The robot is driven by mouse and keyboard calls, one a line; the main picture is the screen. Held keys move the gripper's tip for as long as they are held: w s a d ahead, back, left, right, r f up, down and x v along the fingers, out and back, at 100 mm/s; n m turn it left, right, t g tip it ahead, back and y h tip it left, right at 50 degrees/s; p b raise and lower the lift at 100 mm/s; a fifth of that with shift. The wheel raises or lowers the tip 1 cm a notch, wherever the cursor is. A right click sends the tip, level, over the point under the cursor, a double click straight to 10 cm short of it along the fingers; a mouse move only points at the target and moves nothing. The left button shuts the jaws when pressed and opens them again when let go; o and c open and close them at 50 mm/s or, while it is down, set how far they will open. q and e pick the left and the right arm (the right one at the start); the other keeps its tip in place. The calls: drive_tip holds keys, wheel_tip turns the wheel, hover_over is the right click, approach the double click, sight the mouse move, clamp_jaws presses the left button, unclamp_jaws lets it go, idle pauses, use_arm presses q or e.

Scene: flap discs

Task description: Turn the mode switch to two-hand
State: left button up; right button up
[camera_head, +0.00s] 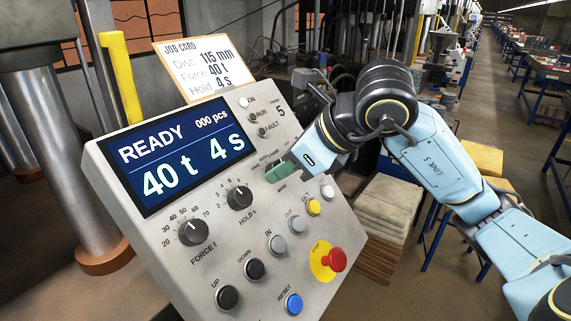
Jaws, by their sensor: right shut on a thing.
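The tilted grey control panel (215,260) fills the left and middle of the head view. My right gripper (279,172) reaches in from the right and is shut at the mode switch, above the MODE label. Its greenish fingertips cover the switch, so the knob and its pointer are hidden and I cannot tell which position it is in. Part of the small lettering above the switch shows beside the fingers. The display (178,155) reads READY, 000 pcs, 40 t and 4 s. My left gripper is not in view.
Force knob (193,232), hold knob (239,197), red stop button (337,260) and several push buttons sit around the gripper. A job card (204,68) stands behind the panel's top edge. A yellow post (121,78) rises behind. Stacked boards (385,215) stand to the right.

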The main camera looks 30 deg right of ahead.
drive_tip(key=m+b, duration=0.2)
drive_tip(key=m, duration=0.2)
drive_tip(key=shift+f, duration=0.1)
drive_tip(key=shift+d+m+t+y+b, duration=0.1)
drive_tip(key=shift+m+t+y+b, duration=0.25)
drive_tip(key=shift+m+b, duration=1.25)
drive_tip(key=shift+m+p, duration=0.45)
drive_tip(key=shift+m, duration=0.25)
drive_tip(key=o, duration=1)
drive_tip(key=shift+c, duration=0.2)
drive_tip(key=v, duration=1.3)
drive_tip(key=shift+r, duration=0.25)
drive_tip(key=shift+s+d, duration=0.1)
